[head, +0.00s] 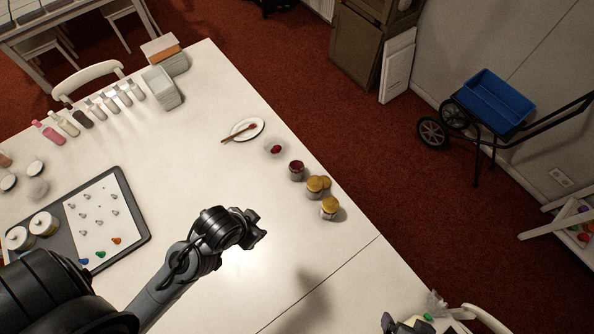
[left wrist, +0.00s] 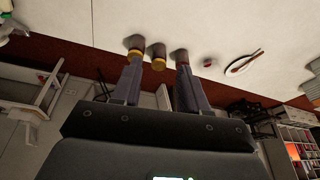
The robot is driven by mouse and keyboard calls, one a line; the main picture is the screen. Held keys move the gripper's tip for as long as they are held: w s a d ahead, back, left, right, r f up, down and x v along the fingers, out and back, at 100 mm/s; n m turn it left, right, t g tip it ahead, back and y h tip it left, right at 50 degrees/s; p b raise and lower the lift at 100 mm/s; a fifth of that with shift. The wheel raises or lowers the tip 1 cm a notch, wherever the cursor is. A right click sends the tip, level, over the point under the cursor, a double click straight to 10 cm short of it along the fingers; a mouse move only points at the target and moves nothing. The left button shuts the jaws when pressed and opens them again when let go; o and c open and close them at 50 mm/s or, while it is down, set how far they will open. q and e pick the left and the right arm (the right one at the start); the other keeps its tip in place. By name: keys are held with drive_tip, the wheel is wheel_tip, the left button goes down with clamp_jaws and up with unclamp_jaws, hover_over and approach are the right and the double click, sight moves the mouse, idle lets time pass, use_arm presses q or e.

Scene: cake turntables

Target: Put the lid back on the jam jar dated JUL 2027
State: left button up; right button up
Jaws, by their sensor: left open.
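An open jam jar (head: 297,171) with dark red jam stands on the white table. Beside it stands a gold-lidded jar (head: 315,187), with a second gold round top (head: 326,182) close behind; I cannot tell whether that is a loose lid. Another gold-lidded jar (head: 329,207) stands nearer the front. No date is readable. My left gripper (head: 257,230) is open and empty, above the table to the left of the jars. In the left wrist view the jars show beyond the spread fingers (left wrist: 158,88). A dark shape at the head view's bottom edge may be my right gripper (head: 405,325).
A small jam dish (head: 275,147) and a white plate (head: 250,123) with a spoon lie behind the jars. A grey tray (head: 140,238), several bottles (head: 83,119) and stacked containers (head: 163,88) are to the left. The table's right edge runs close by the jars. The middle is clear.

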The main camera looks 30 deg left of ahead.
idle(0.3)
use_arm(q)
drive_tip(key=o, duration=1.1)
drive_tip(key=shift+c, duration=0.2)
